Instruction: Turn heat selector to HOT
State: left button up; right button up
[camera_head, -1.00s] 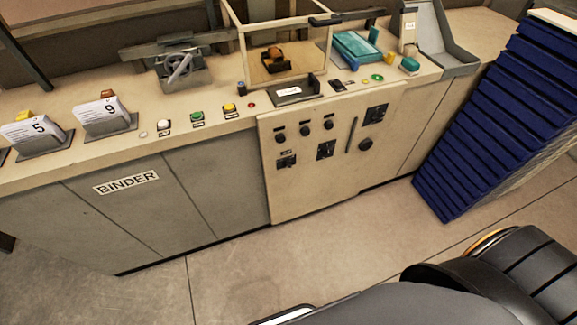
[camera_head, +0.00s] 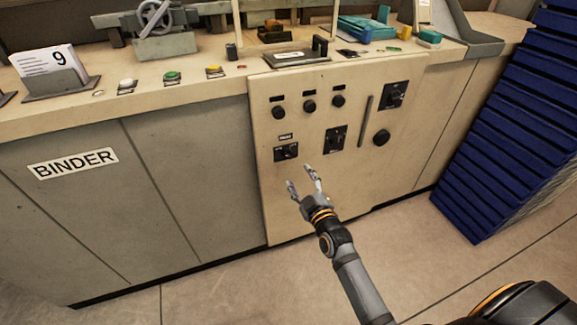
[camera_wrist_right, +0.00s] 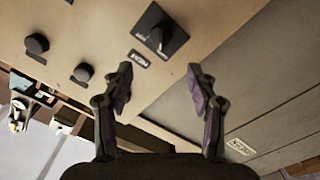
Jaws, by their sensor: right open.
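The heat selector (camera_head: 287,152) is a dark rotary knob on a black square plate, low on the left of the beige control panel (camera_head: 300,215). A small label sits above it, too small to read in the head view. My right gripper (camera_head: 300,177) is open and empty, just below and in front of the selector, apart from it. In the right wrist view, the selector (camera_wrist_right: 160,36) shows upside down beyond the open fingers (camera_wrist_right: 159,70). The knob's pointed setting cannot be read. My left gripper is not in view.
Another square-plate selector (camera_head: 336,139) is close on the right, with round knobs (camera_head: 309,107) above. A vertical slot (camera_head: 365,121) and a round black knob (camera_head: 381,137) are further right. Stacked blue trays (camera_head: 505,125) stand at the right. Floor before the panel is clear.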

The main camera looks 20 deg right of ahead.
aim_at(287, 156)
jog(key=w+b, duration=0.1)
jog(key=w, duration=0.8)
jog(key=shift+a, duration=0.15)
jog(key=shift+w, duration=0.6)
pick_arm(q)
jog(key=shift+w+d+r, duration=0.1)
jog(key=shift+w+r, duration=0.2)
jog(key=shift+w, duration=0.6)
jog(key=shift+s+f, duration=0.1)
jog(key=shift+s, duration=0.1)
pick_arm(e)
jog(key=c, duration=1.1)
